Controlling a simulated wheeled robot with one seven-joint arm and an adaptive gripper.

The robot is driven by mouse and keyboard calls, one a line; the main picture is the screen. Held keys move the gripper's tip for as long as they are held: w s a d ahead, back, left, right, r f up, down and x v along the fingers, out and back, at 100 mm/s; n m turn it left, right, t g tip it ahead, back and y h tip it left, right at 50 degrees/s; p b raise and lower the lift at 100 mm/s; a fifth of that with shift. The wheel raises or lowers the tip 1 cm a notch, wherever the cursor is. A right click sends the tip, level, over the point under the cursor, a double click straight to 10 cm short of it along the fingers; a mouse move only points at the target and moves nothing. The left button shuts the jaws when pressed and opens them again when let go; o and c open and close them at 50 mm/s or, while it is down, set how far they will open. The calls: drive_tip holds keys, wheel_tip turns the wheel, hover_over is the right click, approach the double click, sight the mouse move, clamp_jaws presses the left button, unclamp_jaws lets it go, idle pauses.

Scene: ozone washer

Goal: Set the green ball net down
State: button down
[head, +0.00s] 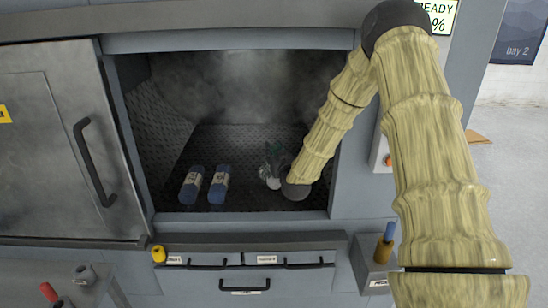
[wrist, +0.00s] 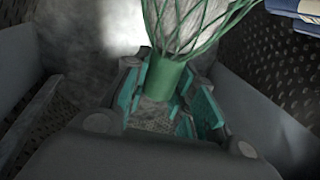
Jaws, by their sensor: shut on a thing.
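The green ball net (wrist: 168,77) shows in the wrist view as a green collar with green mesh around a pale ball (wrist: 190,20). My gripper (wrist: 168,100) is shut on the green collar, with teal finger pads on both sides. In the head view the net (head: 270,178) is a small pale and green shape low inside the washer chamber, beside the end of my arm. My gripper (head: 273,160) shows there only dimly. I cannot tell whether the net touches the chamber floor (head: 245,200).
Two blue cylinders with pale labels (head: 191,184) (head: 219,184) lie on the perforated floor, left of the net. The chamber walls stand close on both sides. The washer door (head: 50,140) is open to the left. Free floor lies behind the cylinders.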

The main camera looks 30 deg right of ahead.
drive_tip(key=shift+s+f+p, duration=0.1)
drive_tip(key=shift+f+p, duration=0.4)
drive_tip(key=shift+f, duration=0.1)
drive_tip(key=shift+f+p, duration=0.4)
drive_tip(key=shift+f, duration=0.8)
drive_tip(key=c, duration=1.2)
unclamp_jaws()
drive_tip(key=shift+o, duration=0.2)
drive_tip(key=shift+r, duration=0.2)
drive_tip(key=b+v, duration=0.5)
drive_tip(key=v, duration=0.7)
